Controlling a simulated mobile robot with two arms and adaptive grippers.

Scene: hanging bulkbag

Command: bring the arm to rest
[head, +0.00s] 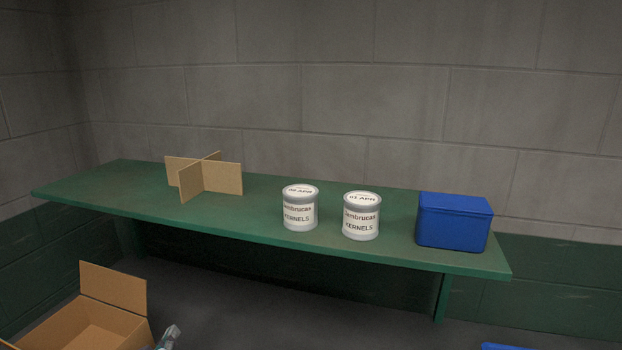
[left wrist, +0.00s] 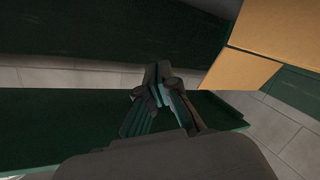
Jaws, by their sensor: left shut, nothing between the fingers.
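My left gripper (head: 170,337) just shows at the bottom edge of the head view, beside the right side of an open cardboard box (head: 112,286). In the left wrist view my left gripper (left wrist: 158,78) has its fingers together with nothing between them. A tan cardboard panel (left wrist: 245,60) stands to its upper right there, apart from the fingers. Most of the left arm is out of the head view. My right gripper does not show.
A green bench (head: 250,222) runs along the wall. On it stand a crossed cardboard divider (head: 212,178), two white tins (head: 300,210) (head: 362,218) and a blue lidded box (head: 453,222). Something blue (head: 503,346) shows at the bottom right edge.

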